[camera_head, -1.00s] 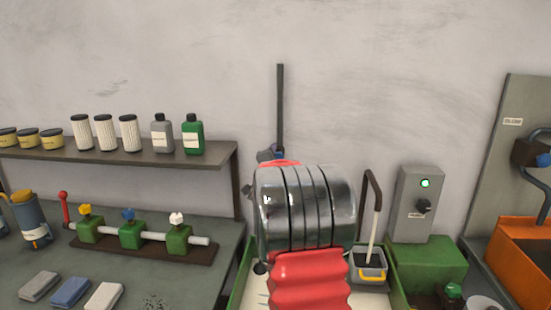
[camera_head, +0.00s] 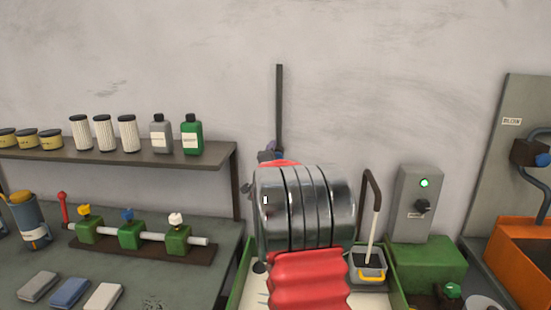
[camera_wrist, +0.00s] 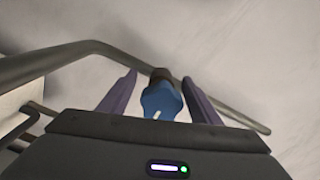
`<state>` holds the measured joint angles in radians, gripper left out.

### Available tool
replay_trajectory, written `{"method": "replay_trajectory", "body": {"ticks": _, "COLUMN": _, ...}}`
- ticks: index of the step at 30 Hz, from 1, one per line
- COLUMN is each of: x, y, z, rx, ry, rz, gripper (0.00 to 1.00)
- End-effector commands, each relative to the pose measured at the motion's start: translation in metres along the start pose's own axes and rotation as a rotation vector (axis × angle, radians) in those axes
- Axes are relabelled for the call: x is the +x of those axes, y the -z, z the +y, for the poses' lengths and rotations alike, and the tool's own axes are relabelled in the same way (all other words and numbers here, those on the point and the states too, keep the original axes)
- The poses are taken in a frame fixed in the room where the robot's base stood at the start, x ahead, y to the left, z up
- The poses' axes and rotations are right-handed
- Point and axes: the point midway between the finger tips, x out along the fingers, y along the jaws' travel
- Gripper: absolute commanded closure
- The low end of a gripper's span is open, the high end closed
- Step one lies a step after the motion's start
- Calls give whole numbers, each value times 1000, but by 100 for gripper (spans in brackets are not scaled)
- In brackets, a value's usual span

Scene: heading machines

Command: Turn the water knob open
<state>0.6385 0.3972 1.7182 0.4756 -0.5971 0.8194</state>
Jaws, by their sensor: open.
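A blue knob (camera_wrist: 161,101) with a small white mark and a dark brown end shows in the wrist view, in front of a grey pipe (camera_wrist: 75,52). My gripper (camera_wrist: 159,79) is open, with one purple-grey finger on each side of the knob. I see gaps on both sides, so the fingers do not appear to press on it. In the head view my arm hides most of the gripper and the knob. A bluish-purple bit (camera_head: 267,155) shows there at the foot of the upright pipe (camera_head: 279,105), and I cannot tell if it is finger or knob.
A shelf (camera_head: 190,158) with bottles and filters is on the left, above a bench with a manifold of coloured knobs (camera_head: 129,237). A grey switch box (camera_head: 413,230) with a green light and an orange bin (camera_head: 520,262) are on the right.

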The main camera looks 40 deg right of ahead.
Motion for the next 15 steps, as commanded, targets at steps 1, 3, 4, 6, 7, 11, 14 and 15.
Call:
{"method": "replay_trajectory", "body": {"ticks": 1, "x": 0, "y": 0, "z": 0, "rx": 0, "ry": 1, "rz": 0, "gripper": 42}}
{"method": "replay_trajectory", "body": {"ticks": 3, "x": 0, "y": 0, "z": -1, "rx": 0, "ry": 1, "rz": -1, "gripper": 42}}
{"method": "replay_trajectory", "body": {"ticks": 4, "x": 0, "y": -1, "z": -1, "rx": -1, "ry": 1, "rz": -1, "gripper": 42}}
{"method": "replay_trajectory", "body": {"ticks": 6, "x": -2, "y": -1, "z": -1, "rx": -1, "ry": 1, "rz": -1, "gripper": 42}}
{"method": "replay_trajectory", "body": {"ticks": 7, "x": -2, "y": -1, "z": -1, "rx": -1, "ry": 2, "rz": -1, "gripper": 42}}
{"method": "replay_trajectory", "body": {"ticks": 11, "x": -10, "y": -1, "z": -1, "rx": -1, "ry": 1, "rz": -2, "gripper": 42}}
{"method": "replay_trajectory", "body": {"ticks": 14, "x": -20, "y": -1, "z": -2, "rx": -1, "ry": 1, "rz": -2, "gripper": 42}}
{"method": "replay_trajectory", "body": {"ticks": 15, "x": -25, "y": -1, "z": -1, "rx": -1, "ry": 1, "rz": -2, "gripper": 42}}
